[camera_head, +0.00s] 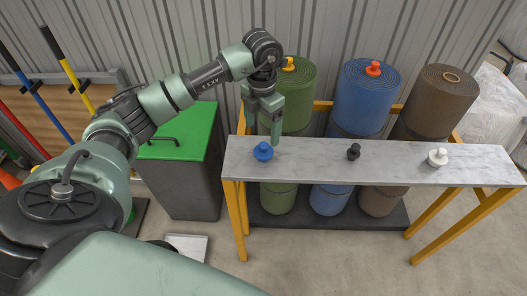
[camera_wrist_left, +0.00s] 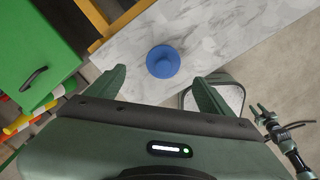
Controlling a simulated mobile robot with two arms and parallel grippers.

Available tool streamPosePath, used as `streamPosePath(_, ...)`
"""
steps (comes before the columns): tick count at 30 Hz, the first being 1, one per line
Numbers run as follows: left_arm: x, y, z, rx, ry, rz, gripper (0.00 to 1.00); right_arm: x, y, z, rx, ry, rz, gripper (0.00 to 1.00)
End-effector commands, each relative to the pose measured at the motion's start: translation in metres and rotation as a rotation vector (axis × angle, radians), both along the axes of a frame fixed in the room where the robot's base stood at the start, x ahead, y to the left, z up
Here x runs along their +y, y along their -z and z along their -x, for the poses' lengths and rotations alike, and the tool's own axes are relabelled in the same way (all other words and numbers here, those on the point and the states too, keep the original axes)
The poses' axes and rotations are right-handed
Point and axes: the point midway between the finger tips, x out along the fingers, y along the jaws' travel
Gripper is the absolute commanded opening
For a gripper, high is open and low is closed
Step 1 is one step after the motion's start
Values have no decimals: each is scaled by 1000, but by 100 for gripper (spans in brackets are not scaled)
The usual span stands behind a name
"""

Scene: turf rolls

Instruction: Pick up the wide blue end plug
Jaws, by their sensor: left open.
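The blue end plug (camera_head: 263,152), with a wide round base and a knob on top, stands upright near the left end of the marble bench top (camera_head: 310,160). My left gripper (camera_head: 276,138) points down beside it, just to its right and behind in the head view, and is open and empty. In the left wrist view the blue plug (camera_wrist_left: 163,62) appears between and slightly beyond the two spread fingertips (camera_wrist_left: 158,76), touching neither.
A black plug (camera_head: 353,152) and a white plug (camera_head: 437,158) stand farther right on the bench. Green (camera_head: 300,100), blue (camera_head: 365,95) and brown (camera_head: 430,105) turf rolls stand behind it. A green-lidded bin (camera_head: 180,132) stands left.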

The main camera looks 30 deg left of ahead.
Motion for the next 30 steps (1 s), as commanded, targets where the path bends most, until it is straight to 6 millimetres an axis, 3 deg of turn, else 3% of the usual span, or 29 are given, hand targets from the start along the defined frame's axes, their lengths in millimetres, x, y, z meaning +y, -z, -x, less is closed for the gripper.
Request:
streamPosePath(13, -5, 59, 1, 3, 4, 5, 82, -1, -18, -2, -2, -1, 2, 36)
streamPosePath(23, -5, 69, 0, -1, 5, 5, 82, -1, -18, -2, -2, 0, 1, 36)
streamPosePath(30, -5, 68, 0, -1, 5, 5, 15, 0, -18, -2, -3, 0, 0, 36)
